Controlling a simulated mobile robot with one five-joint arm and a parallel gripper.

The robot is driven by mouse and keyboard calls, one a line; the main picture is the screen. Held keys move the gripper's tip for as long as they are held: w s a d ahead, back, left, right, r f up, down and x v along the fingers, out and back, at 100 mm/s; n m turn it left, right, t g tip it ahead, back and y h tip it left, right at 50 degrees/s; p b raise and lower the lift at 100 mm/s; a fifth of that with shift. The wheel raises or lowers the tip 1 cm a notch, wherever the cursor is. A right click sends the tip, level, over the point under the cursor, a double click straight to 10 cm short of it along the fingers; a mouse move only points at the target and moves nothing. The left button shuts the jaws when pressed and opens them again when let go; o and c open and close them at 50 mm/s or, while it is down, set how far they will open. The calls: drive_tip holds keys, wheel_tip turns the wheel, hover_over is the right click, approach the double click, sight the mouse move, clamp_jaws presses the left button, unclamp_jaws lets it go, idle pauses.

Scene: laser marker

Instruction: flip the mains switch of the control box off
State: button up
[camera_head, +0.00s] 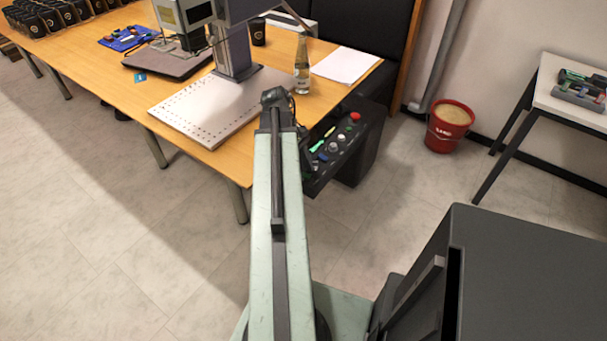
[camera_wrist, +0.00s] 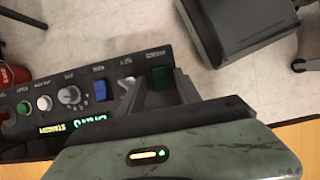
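The control box (camera_head: 345,140) is a dark panel at the table's right edge. In the wrist view its panel (camera_wrist: 60,82) crosses the upper left, with its labels upside down. A dark green rocker (camera_wrist: 159,77) sits at the panel's right end and seems to be the mains switch; its label is too small to read surely. My gripper (camera_wrist: 162,88) has its two grey fingers apart, one on each side below the rocker, with nothing between them. Contact cannot be told. In the head view my arm hides part of the box and the fingers.
Beside the rocker are a silver key switch (camera_wrist: 127,86), a blue switch (camera_wrist: 100,90), a knob (camera_wrist: 69,96) and several buttons. A glass bottle (camera_head: 302,64) and the marker's white plate (camera_head: 205,108) are on the table. A red bucket (camera_head: 447,128) stands right.

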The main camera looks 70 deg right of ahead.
drive_tip(key=shift+r, duration=0.1)
drive_tip(key=shift+c, duration=0.3)
clamp_jaws()
drive_tip(key=shift+s+a+r+t+p, duration=0.25)
drive_tip(key=shift+s+r+t+p, duration=0.1)
drive_tip(key=shift+t+p, duration=0.4)
drive_tip(key=shift+s+f+t+h+p, duration=0.2)
drive_tip(key=shift+t+h+p, duration=0.2)
drive_tip(key=shift+t, duration=0.45)
drive_tip(key=shift+d+t, duration=0.15)
drive_tip(key=shift+t, duration=0.15)
drive_tip(key=shift+w, duration=0.1)
drive_tip(key=shift+o, duration=0.3)
unclamp_jaws()
